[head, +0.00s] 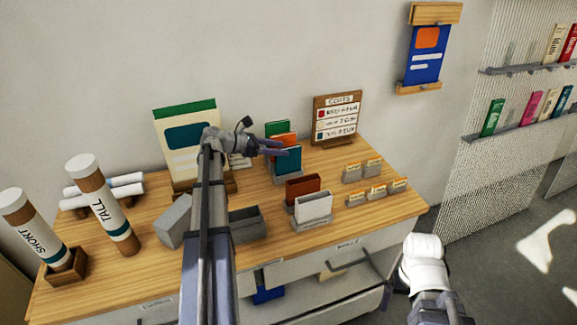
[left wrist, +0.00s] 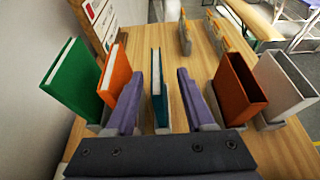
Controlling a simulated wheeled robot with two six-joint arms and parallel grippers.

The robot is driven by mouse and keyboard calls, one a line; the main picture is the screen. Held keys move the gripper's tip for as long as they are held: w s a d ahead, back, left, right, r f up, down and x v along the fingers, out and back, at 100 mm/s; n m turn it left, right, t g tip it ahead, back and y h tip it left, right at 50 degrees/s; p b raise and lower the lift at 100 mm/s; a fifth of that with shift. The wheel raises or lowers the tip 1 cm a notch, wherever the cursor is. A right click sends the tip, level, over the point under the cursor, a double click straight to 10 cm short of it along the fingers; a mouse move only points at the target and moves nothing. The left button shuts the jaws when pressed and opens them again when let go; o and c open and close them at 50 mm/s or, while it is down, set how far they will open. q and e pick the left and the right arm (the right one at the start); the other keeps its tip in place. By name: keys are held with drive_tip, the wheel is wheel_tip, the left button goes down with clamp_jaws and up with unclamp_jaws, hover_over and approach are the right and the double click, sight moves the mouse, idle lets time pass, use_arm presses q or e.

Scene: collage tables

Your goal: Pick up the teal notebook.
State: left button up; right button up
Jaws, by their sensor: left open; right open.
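The teal notebook (head: 288,161) stands upright in a row behind the front of the table, nearest in a line with an orange notebook (head: 283,139) and a green notebook (head: 276,128). In the left wrist view the teal notebook (left wrist: 158,88) stands edge-on between the two purple fingers of my left gripper (left wrist: 158,100). The fingers are open, with a gap on each side of it. In the head view my left gripper (head: 272,146) reaches in from the left at the notebook's upper part. My right gripper (head: 392,283) is low at the right, away from the table top; its fingers are partly hidden.
An orange notebook (left wrist: 115,72) and a green one (left wrist: 75,80) stand left of the fingers in the wrist view. A price board (head: 337,118) stands behind. Small card holders (head: 375,190) stand at the right.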

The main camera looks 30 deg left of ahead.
sight(287, 148)
use_arm(q)
drive_tip(key=x, duration=0.1)
drive_tip(key=b+x, duration=0.1)
drive_tip(key=x, duration=0.2)
drive_tip(key=shift+w+a+f+b, duration=0.1)
drive_tip(key=shift+a+f+b, duration=0.2)
drive_tip(key=shift+w+d, duration=0.2)
drive_tip(key=shift+c, duration=0.4)
clamp_jaws()
idle(0.5)
